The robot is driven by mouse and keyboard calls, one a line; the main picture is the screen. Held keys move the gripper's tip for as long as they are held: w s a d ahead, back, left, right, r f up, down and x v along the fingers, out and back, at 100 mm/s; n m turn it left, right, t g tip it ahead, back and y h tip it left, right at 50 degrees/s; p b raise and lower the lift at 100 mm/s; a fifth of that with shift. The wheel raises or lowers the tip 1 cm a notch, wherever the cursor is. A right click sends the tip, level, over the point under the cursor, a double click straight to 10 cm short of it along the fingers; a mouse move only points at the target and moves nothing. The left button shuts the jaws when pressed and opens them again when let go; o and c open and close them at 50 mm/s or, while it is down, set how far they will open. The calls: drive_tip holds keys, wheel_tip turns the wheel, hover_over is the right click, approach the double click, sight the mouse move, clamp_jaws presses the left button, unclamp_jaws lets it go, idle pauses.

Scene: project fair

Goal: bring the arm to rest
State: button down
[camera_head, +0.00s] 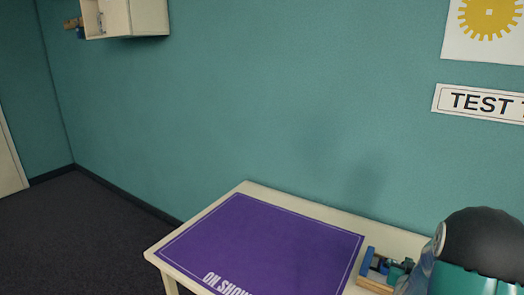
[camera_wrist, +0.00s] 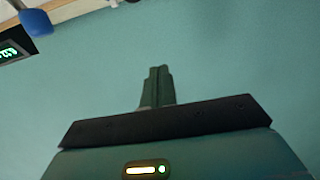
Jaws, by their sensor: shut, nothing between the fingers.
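My gripper (camera_wrist: 160,72) shows in the wrist view, pointing up the picture against the plain teal wall. Its two dark fingers are together and nothing is between them. In the head view part of my arm shows at the lower right, in front of the table's right end.
A pale table (camera_head: 160,257) bears a purple mat (camera_head: 275,245) with nothing on it. A wooden tray (camera_head: 375,285) with small blue and green parts is at its right. A white wall cabinet (camera_head: 135,18) hangs upper left. Dark floor (camera_head: 70,240) lies clear at left.

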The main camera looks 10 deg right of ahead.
drive_tip(key=s+a+r+n+g+y, duration=0.1)
drive_tip(key=a+r+n+y, duration=0.15)
drive_tip(key=a+r, duration=0.65)
drive_tip(key=s+a+r+n+g+y, duration=0.1)
drive_tip(key=a+r+y, duration=0.3)
drive_tip(key=a, duration=0.8)
drive_tip(key=s+a+r+n+g+y, duration=0.1)
drive_tip(key=s+a+r+n+g, duration=0.1)
drive_tip(key=s+a, duration=0.6)
drive_tip(key=s+a+r+n+g+y, duration=0.2)
drive_tip(key=s+a, duration=0.5)
drive_tip(key=s, duration=0.6)
drive_tip(key=shift+a+r+g, duration=0.4)
drive_tip(key=shift+r+g, duration=0.1)
